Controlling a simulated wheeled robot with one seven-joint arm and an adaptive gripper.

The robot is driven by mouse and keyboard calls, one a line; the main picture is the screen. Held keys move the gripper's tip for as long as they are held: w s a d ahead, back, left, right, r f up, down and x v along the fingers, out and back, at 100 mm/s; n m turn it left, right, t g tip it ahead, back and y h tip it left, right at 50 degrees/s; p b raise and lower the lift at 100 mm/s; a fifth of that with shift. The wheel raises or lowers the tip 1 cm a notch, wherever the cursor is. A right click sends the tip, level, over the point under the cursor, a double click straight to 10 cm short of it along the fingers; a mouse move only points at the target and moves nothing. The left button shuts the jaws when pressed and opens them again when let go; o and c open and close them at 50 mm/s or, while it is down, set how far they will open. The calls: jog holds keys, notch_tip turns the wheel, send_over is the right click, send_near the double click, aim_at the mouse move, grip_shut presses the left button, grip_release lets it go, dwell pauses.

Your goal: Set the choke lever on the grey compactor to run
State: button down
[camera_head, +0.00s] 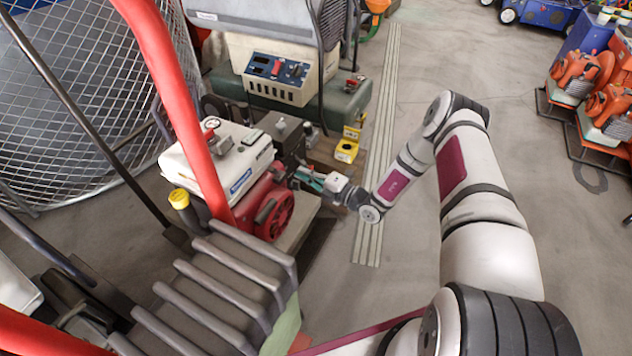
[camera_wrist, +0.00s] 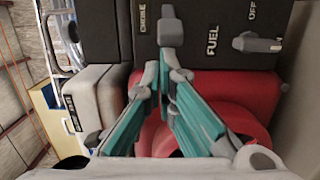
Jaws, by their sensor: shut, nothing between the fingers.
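My gripper (camera_head: 298,174) reaches in from the right to the engine side of a machine with a white tank (camera_head: 222,160) and red starter cover (camera_head: 270,210). In the wrist view the teal fingers of my gripper (camera_wrist: 166,74) are together and hold nothing. Just above the fingertips is the grey choke lever (camera_wrist: 170,32), on a dark panel (camera_wrist: 205,45) beside the word CHOKE. Whether the fingertips touch it is unclear. A second grey lever (camera_wrist: 256,43) sits to the right, by FUEL and OFF. In the head view the choke lever is not distinguishable.
A beige control box (camera_head: 278,75) on a green machine stands behind. A wire-mesh guard (camera_head: 80,110) fills the left. Orange engines (camera_head: 578,75) stand at far right. The floor between is clear.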

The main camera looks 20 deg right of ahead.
jog(key=shift+w+a, duration=0.4)
jog(key=shift+w, duration=0.05)
jog(key=shift+d, duration=0.2)
